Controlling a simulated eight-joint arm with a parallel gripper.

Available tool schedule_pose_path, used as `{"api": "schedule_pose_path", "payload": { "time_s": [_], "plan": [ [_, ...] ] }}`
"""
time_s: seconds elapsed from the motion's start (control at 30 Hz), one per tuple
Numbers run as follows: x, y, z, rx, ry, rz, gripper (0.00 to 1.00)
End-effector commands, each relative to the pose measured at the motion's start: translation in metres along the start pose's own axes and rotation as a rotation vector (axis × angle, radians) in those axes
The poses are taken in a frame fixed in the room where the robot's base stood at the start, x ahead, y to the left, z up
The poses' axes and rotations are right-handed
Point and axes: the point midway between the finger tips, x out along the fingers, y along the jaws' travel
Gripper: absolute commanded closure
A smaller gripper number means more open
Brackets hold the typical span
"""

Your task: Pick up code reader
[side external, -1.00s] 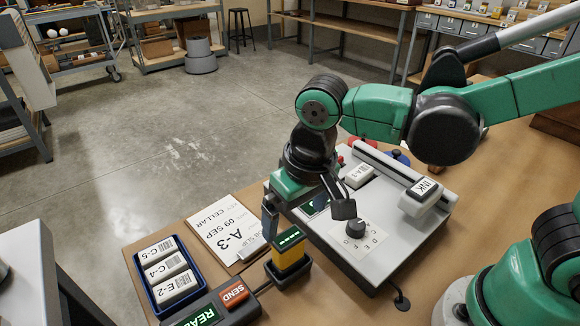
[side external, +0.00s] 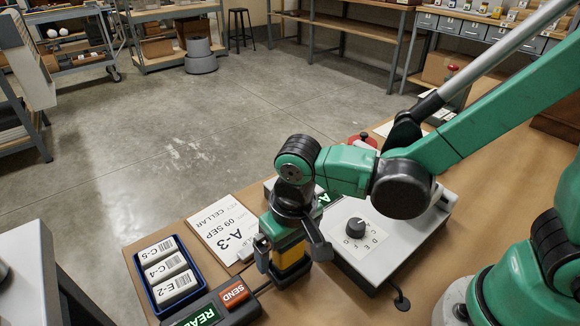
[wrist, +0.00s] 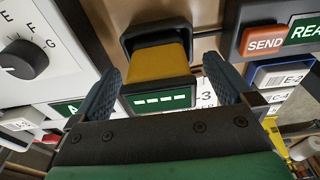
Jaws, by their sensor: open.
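The code reader (side external: 289,259) is a yellow block with a small green screen. It stands in a black holder on the bench, and its screen end faces me in the wrist view (wrist: 160,72). My gripper (side external: 292,249) is open over the reader, with one finger at each side of it. In the wrist view the two dark fingers of my gripper (wrist: 162,66) flank the yellow body with visible gaps, clearest by the screen. My wrist hides the reader's top in the side external view.
A grey machine with a dial (side external: 357,228) stands right of the reader. A box with a red SEND button (side external: 234,294) is in front at the left. A blue tray (side external: 152,290) holds labelled blocks. A clipboard (side external: 222,233) marked A-3 lies behind the reader.

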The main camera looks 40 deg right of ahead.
Motion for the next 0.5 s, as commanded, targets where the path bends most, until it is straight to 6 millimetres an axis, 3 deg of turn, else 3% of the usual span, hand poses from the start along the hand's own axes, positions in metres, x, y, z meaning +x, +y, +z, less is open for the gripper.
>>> {"api": "schedule_pose_path", "payload": {
  "time_s": [0.07,0.37,0.5],
  "plan": [
    [-0.0001,0.0,0.0,0.0,0.0,0.0,0.03],
    [-0.0003,0.0,0.0,0.0,0.0,0.0,0.88],
    [-0.0003,0.0,0.0,0.0,0.0,0.0,0.9]
  ]
}}
